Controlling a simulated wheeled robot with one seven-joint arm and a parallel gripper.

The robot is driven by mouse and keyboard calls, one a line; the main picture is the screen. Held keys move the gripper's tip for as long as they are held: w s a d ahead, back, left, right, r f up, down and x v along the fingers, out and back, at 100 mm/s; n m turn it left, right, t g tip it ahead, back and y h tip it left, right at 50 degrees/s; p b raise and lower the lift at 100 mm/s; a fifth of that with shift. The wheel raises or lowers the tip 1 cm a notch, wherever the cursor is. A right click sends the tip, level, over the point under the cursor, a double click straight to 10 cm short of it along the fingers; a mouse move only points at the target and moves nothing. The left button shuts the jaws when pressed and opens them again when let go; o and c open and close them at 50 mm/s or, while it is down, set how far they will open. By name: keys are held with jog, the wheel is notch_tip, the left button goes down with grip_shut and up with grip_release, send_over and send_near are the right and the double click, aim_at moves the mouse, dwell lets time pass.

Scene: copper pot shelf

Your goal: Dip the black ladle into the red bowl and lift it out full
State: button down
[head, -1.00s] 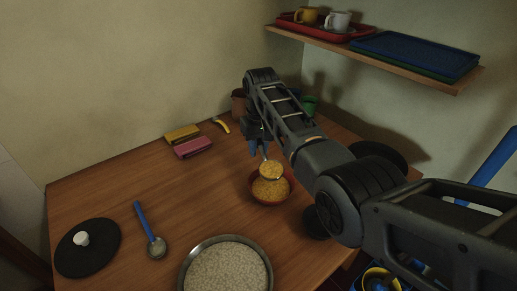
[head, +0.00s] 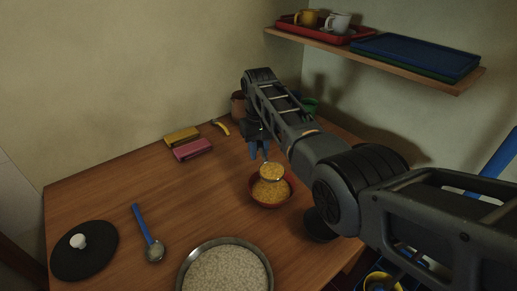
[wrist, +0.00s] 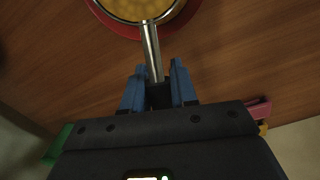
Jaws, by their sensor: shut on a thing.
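My gripper (head: 260,149) has blue fingers and is shut on the black ladle's handle. The fingers and the dark handle between them (wrist: 158,92) show in the wrist view. The ladle (head: 271,172) hangs with its metal stem downward, its scoop heaped with yellow-orange grains. The scoop appears over the far part of the red bowl (head: 289,191); whether it clears the grains fully is hard to tell. The bowl holds more of the same grains (head: 268,194). In the wrist view the filled scoop (wrist: 140,8) overlaps the red rim (wrist: 112,27) and is cut by the frame edge.
A steel pan of pale grains (head: 225,272) stands at the front. A blue-handled ladle (head: 154,250) and a black lid (head: 84,250) lie left. Yellow (head: 181,136) and pink (head: 193,149) items and a banana (head: 221,127) lie behind. A shelf (head: 440,82) hangs at right.

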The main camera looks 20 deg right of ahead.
jog(key=shift+f, duration=0.25)
jog(key=shift+d, duration=0.1)
